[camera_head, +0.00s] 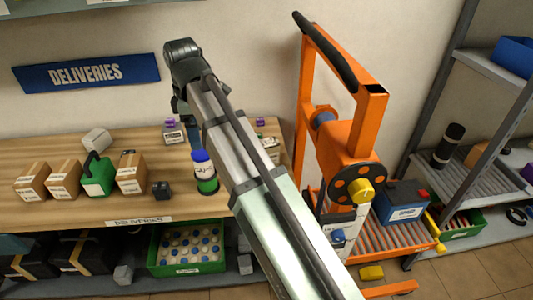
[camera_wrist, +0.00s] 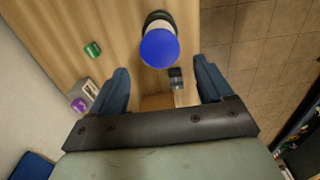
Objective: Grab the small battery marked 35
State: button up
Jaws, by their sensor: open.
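A small dark block-shaped battery (camera_head: 161,189) stands near the table's front edge, left of a bottle with a blue cap. What looks like the same block shows in the wrist view (camera_wrist: 177,78), between and beyond my fingers. A small grey battery with a purple top (camera_head: 174,131) stands nearer the wall; it also shows in the wrist view (camera_wrist: 85,97), at the left. I cannot read a 35 on either. My gripper (camera_wrist: 161,66) is open and empty, above the table and pointing down. In the head view its fingers are mostly hidden by my arm.
The blue-capped bottle (camera_head: 203,171) stands tall beside the dark block. Cardboard boxes (camera_head: 130,173) and a green can (camera_head: 97,176) stand to the left. An orange lift (camera_head: 350,140) stands right of the table (camera_head: 120,205). My arm hides some of the table's right end.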

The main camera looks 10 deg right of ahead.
aim_at(268, 142)
jog(key=shift+d, duration=0.1)
jog(key=w+d+n, duration=0.1)
jog(key=w+d, duration=0.2)
jog(key=d, duration=0.4)
jog(key=w+d+f+n, duration=0.1)
jog(key=w+d, duration=0.2)
jog(key=d, duration=0.4)
jog(key=w+d+n, duration=0.1)
jog(key=w+d, duration=0.2)
jog(key=d, duration=0.3)
notch_tip(268, 142, down, 8)
jog(key=shift+s+d+f, duration=0.1)
jog(key=shift+f, duration=0.15)
jog(key=shift+s+f, duration=0.2)
jog(key=shift+f, duration=1.1)
jog(key=shift+s+f, duration=0.2)
jog(key=shift+f, duration=1.1)
jog(key=shift+c, duration=0.2)
grip_shut()
